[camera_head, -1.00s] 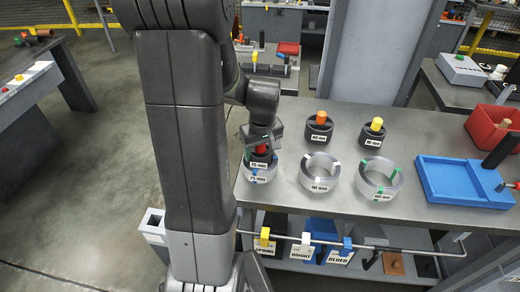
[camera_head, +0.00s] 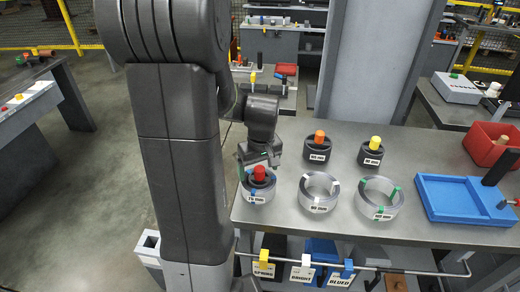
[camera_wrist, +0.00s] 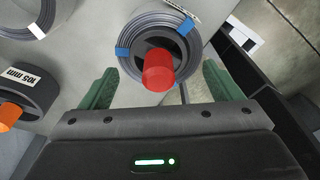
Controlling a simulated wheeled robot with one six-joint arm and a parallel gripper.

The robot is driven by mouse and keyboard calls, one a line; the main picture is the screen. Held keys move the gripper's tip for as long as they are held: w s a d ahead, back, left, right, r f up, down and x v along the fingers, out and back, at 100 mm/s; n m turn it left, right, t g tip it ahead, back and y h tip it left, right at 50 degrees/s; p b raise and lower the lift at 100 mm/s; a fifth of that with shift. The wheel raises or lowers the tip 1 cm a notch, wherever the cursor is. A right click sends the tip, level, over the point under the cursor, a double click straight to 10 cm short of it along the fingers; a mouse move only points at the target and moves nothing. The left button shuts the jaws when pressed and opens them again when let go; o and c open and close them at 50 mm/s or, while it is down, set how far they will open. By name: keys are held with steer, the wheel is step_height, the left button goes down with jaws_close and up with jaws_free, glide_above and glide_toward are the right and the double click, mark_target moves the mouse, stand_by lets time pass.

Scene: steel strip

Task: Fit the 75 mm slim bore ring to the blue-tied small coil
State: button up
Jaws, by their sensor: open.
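The small coil (camera_head: 258,194), grey with blue ties and a 75 mm label, stands at the left end of the bench; it also shows in the wrist view (camera_wrist: 128,68). The dark bore ring with its red knob (camera_head: 259,173) sits inside the coil's bore, knob up; the knob also shows in the wrist view (camera_wrist: 158,72). The ring's lower part is hidden by the coil. My gripper (camera_head: 262,156) is just behind and above the knob. In the wrist view its green fingers (camera_wrist: 158,76) are spread wide, with visible gaps on both sides of the knob.
A white-tied coil (camera_head: 319,208) and a green-tied coil (camera_head: 379,213) stand to the right. Behind them are an orange-knobbed ring (camera_head: 318,152) and a yellow-knobbed ring (camera_head: 371,157). A blue tray (camera_head: 430,214) and red bin (camera_head: 480,151) are farther right. Tags hang from the front rail.

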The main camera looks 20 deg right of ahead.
step_height(320, 180, up, 12)
steer(key=s, duration=0.1)
steer(key=shift+s+f, duration=0.15)
steer(key=shift+s, duration=0.1)
stand_by(0.4)
steer(key=f, duration=0.4)
steer(key=w+f, duration=0.1)
steer(key=f, duration=0.8)
steer(key=shift+w+f, duration=0.3)
steer(key=shift+f, duration=0.05)
steer(key=shift+r+p, duration=0.3)
steer(key=shift+f, duration=0.15)
